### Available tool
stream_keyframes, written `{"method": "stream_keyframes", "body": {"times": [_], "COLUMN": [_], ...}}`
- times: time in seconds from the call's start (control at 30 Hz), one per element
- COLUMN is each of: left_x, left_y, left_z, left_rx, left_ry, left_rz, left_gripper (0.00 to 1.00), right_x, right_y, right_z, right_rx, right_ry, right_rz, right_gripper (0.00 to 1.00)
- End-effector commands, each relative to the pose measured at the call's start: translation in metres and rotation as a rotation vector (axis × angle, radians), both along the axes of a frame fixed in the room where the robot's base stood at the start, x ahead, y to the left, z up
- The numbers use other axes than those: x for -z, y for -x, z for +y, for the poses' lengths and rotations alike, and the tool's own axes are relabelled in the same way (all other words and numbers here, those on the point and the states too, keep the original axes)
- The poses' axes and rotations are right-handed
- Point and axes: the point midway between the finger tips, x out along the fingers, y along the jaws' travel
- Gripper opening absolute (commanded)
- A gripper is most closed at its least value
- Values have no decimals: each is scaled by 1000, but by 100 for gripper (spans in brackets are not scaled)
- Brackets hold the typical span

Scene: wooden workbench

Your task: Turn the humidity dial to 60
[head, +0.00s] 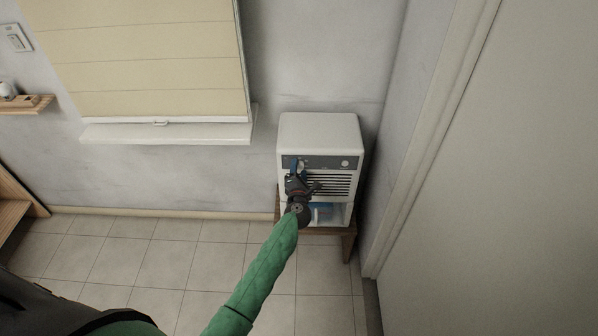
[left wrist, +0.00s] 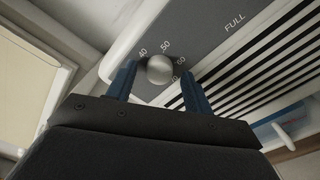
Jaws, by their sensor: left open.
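A white dehumidifier (head: 320,130) stands against the back wall, with a grey control panel (head: 328,162) across its front. In the left wrist view the round silver humidity dial (left wrist: 159,69) sits on the panel, with printed marks 40, 50 and what looks like 60 around it. I cannot make out a pointer on the dial. My left gripper (head: 297,170) is at the panel's left part and mostly hides the dial in the head view. Its blue fingers (left wrist: 157,72) are open, one on each side of the dial; contact cannot be told. My right gripper is not in view.
The word FULL (left wrist: 235,22) is printed on the panel, with dark vent slats (left wrist: 265,65) beside it. A round white button (head: 346,163) is at the panel's right. A wooden stand (head: 348,246) holds the dehumidifier. A window sill (head: 168,133) is to the left and a wall close on the right.

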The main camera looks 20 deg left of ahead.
Motion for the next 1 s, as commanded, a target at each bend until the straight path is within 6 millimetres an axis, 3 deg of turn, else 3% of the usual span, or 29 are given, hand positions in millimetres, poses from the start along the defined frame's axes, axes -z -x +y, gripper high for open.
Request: {"method": "stream_keyframes", "body": {"times": [0.17,0.6,1.0], "left_x": [1,2,0], "left_y": [7,64,75], "left_z": [-2,-19,-22], "left_rx": [0,0,0], "left_ry": [1,1,0], "left_rz": [0,1,0], "left_gripper": [51,51,51], "right_x": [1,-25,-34], "right_y": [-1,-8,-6], "right_z": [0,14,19], "right_rx": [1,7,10], "right_ry": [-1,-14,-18], "right_rz": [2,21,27], "right_gripper": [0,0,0]}}
